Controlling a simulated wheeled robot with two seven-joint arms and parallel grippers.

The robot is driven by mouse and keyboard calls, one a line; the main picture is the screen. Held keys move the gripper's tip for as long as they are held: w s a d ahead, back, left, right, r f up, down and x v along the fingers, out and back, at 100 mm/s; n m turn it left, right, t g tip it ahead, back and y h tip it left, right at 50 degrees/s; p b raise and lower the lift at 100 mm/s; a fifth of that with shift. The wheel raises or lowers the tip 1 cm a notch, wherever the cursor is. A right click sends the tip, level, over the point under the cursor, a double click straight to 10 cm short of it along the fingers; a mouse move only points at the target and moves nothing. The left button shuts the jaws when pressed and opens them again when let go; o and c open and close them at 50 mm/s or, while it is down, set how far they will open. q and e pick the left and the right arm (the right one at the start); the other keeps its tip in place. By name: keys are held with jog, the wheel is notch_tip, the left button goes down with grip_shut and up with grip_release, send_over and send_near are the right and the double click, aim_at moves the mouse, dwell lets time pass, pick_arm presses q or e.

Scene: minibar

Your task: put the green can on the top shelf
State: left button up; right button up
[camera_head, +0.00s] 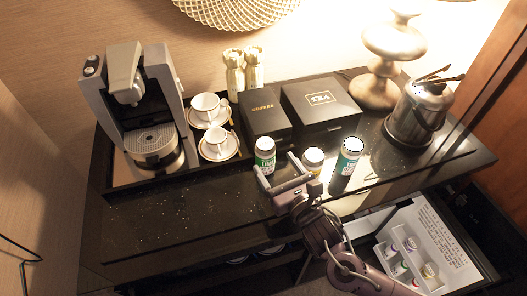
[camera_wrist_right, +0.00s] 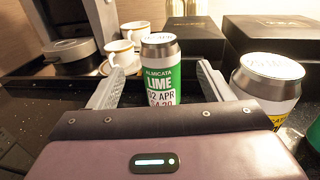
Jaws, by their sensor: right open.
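The green can (camera_head: 265,153) stands upright on the black counter, in front of the coffee box. It also shows in the right wrist view (camera_wrist_right: 160,70) with a green LIME label and a silver top. My right gripper (camera_head: 278,166) is open, its two fingers pointing at the can. In the right wrist view the can appears between the fingertips (camera_wrist_right: 160,82), with a gap on each side. Its base is hidden by my gripper. I cannot tell which shelf is the top shelf; the fridge inside is largely hidden. My left gripper is not in view.
A yellow-labelled can (camera_head: 313,160) stands close to my right finger, and a teal can (camera_head: 348,157) is farther right. The coffee box (camera_head: 264,112) and tea box (camera_head: 320,103) are behind. An open fridge door (camera_head: 432,240) holding small bottles is at lower right. The counter's front left is clear.

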aim_at(271, 155)
jog(key=shift+w+a+r, duration=0.1)
jog(key=shift+w+a, duration=0.2)
jog(key=shift+w, duration=0.35)
jog(key=shift+w+a, duration=0.15)
jog(key=shift+w, duration=0.1)
jog(key=p+x, duration=0.2)
jog(key=shift+w+r, duration=0.2)
jog(key=shift+w, duration=0.05)
jog(key=shift+w+a+f+p, duration=0.15)
jog(key=shift+w+a, duration=0.15)
jog(key=shift+w, duration=0.15)
jog(key=shift+w+a+f+p, duration=0.15)
jog(key=shift+w+a, duration=0.15)
jog(key=shift+w, duration=0.3)
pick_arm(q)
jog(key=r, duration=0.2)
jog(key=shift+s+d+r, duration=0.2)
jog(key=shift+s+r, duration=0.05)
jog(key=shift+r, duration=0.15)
pick_arm(e)
jog(key=shift+r, duration=0.1)
jog(key=c, duration=1.3)
